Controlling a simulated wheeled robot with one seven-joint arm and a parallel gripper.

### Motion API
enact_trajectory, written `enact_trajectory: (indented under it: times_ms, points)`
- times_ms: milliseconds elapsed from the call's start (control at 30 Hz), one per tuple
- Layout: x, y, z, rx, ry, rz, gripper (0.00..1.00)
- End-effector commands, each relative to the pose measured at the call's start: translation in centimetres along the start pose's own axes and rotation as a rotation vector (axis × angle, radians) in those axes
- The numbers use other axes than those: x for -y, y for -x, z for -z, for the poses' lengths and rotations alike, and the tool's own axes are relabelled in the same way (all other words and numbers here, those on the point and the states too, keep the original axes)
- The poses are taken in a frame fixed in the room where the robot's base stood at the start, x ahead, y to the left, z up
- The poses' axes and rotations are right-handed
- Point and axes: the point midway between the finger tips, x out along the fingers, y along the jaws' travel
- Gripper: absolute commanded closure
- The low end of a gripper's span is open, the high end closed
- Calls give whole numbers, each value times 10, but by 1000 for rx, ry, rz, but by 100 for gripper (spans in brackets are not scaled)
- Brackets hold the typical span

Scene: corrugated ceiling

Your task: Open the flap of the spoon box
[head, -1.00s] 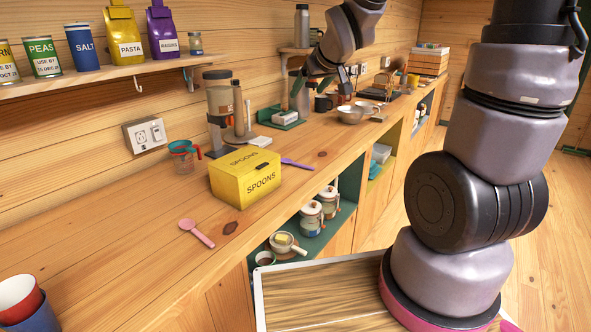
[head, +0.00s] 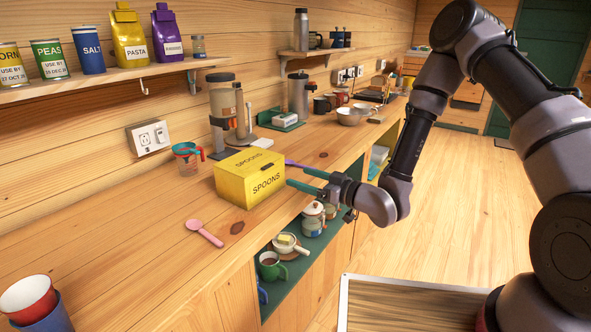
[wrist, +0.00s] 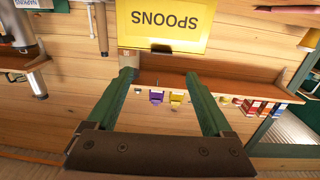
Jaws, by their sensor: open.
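The yellow spoon box (head: 235,185), lettered SPOONS on its top and front, sits on the wooden counter with its flap lying shut. A small dark notch shows on its front face near the top edge. In the wrist view the box (wrist: 165,22) appears upside down at the top, beyond the fingertips. My gripper (head: 296,175) is open and empty, just right of the box, its green fingers pointing at it. In the wrist view my gripper (wrist: 159,76) has its two fingers spread apart. I cannot tell whether a fingertip touches the box.
A pink spoon (head: 205,233) lies in front of the box and a purple spoon (head: 305,169) behind my fingers. A measuring cup (head: 187,158) and a coffee maker (head: 222,105) stand behind the box. Jars and mugs fill the green shelf (head: 292,283) below. The front-left counter is mostly clear.

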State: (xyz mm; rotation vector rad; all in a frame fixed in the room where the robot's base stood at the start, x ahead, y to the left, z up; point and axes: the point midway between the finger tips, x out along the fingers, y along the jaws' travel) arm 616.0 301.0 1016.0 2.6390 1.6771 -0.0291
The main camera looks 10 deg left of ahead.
Motion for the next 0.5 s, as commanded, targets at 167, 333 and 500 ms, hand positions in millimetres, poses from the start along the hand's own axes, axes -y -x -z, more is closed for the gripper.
enact_trajectory:
  times_ms: [167,333,500]
  points:
    - [8,-8,-1,-27,-2,13,15]
    - [9,-34,0,-27,0,14,15]
    - [8,-67,1,-27,1,13,15]
